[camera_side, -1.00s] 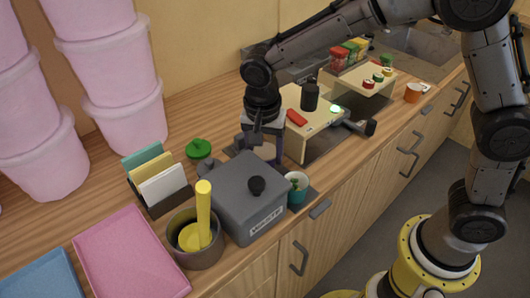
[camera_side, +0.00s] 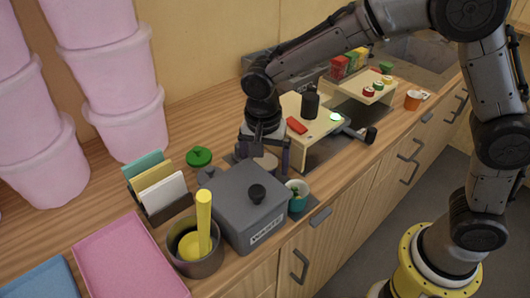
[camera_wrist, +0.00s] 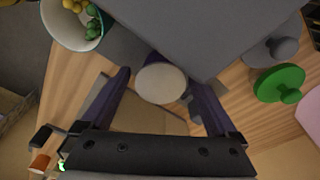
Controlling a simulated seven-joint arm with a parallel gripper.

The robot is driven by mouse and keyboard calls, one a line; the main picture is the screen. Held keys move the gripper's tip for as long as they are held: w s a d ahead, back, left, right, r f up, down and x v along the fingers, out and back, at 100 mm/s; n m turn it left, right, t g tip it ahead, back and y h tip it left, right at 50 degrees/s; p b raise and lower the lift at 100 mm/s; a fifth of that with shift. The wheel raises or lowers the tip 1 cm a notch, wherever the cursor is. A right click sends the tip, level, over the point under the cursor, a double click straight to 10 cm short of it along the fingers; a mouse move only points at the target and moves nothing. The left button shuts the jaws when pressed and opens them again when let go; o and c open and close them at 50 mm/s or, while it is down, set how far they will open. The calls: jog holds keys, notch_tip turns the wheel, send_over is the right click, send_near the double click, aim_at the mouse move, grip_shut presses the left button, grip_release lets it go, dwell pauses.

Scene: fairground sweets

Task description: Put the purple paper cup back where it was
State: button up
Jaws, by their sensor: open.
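My gripper (camera_side: 265,158) is low behind the grey box, its fingers apart. In the wrist view my gripper (camera_wrist: 160,84) has its two dark fingers on either side of a round, pale-topped thing (camera_wrist: 160,83). This may be the purple paper cup; only a little of its darker side shows, so I cannot be sure. It stands close to the grey box. In the side view a brownish round shape (camera_side: 265,161) shows between the fingers, partly hidden by them and the box.
The grey box labelled waste (camera_side: 238,207) is right in front of my gripper. A teal cup of sweets (camera_side: 298,196), a grey knob (camera_side: 205,173) and a green knobbed lid (camera_side: 199,157) are near. A pot with a yellow stick (camera_side: 194,250) stands at front left.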

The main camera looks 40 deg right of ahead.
aim_at(264, 166)
notch_tip(264, 166, up, 12)
jog(key=a, duration=0.1)
jog(key=shift+s, duration=0.4)
jog(key=s+d+r+n+t+y, duration=0.1)
jog(key=s+d+r+n+t, duration=0.2)
jog(key=s+d+n, duration=0.75)
jog(key=s+d+f+t, duration=0.1)
jog(key=s+d+f, duration=0.2)
jog(key=s, duration=0.8)
jog(key=shift+d+n+t, duration=0.35)
jog(key=shift+d+t, duration=0.05)
jog(key=shift+d, duration=0.7)
